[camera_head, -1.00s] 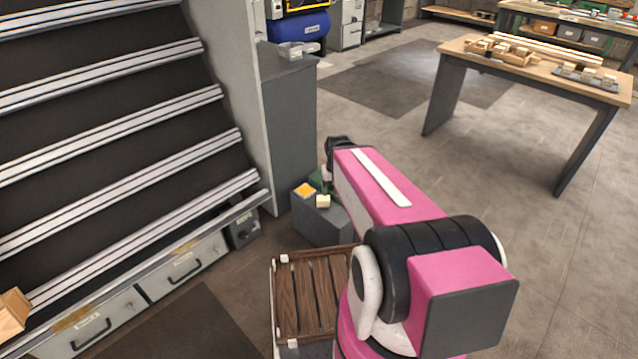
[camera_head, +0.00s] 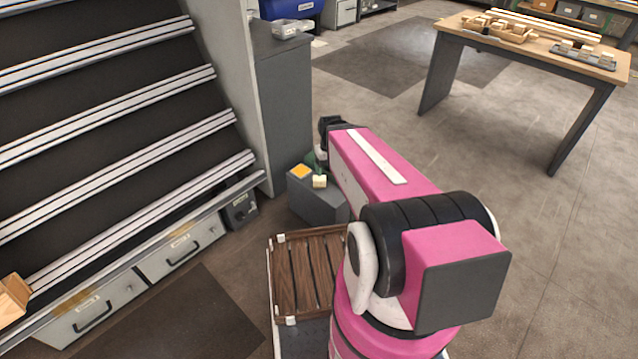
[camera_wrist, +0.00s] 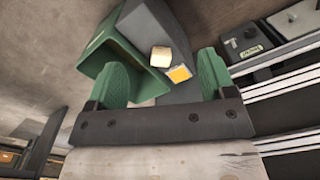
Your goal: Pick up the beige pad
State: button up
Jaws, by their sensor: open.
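The beige pad (camera_head: 320,181) is a small pale block on top of a low grey box (camera_head: 316,208), beside a flat orange-yellow piece (camera_head: 301,171). In the wrist view the beige pad (camera_wrist: 160,57) lies between the lines of my two green fingers, with the orange-yellow piece (camera_wrist: 180,74) just below and right of it. My gripper (camera_wrist: 162,68) is open and empty, its fingers wide apart. It appears apart from the pad, though the exact distance is hard to tell.
A green open bin (camera_wrist: 106,52) stands beside the grey box. A slatted wooden pallet (camera_head: 306,275) lies in front of it. A sloped rack (camera_head: 110,130) with rails and drawers is on the left. A wooden table (camera_head: 530,50) stands at the back right; open floor lies before it.

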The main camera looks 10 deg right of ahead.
jog(key=w+f+n, duration=0.8)
jog(key=w+f, duration=0.1)
jog(key=w, duration=0.3)
jog(key=n, duration=0.6)
send_over(319, 181)
jog(key=w, duration=0.1)
jog(key=f, duration=0.6)
jog(key=shift+w+d, duration=0.2)
jog(key=shift+d, duration=0.15)
notch_tip(319, 181, down, 6)
jog(key=shift+r, duration=0.2)
jog(key=shift+w+a+f, duration=0.1)
jog(key=shift+w+f, duration=0.05)
jog(key=shift+f, duration=1.2)
jog(key=shift+w+f, duration=0.15)
jog(key=shift+f, duration=1.15)
jog(key=shift+c, duration=0.3)
jog(key=c, duration=1)
jog(key=shift+r, duration=0.1)
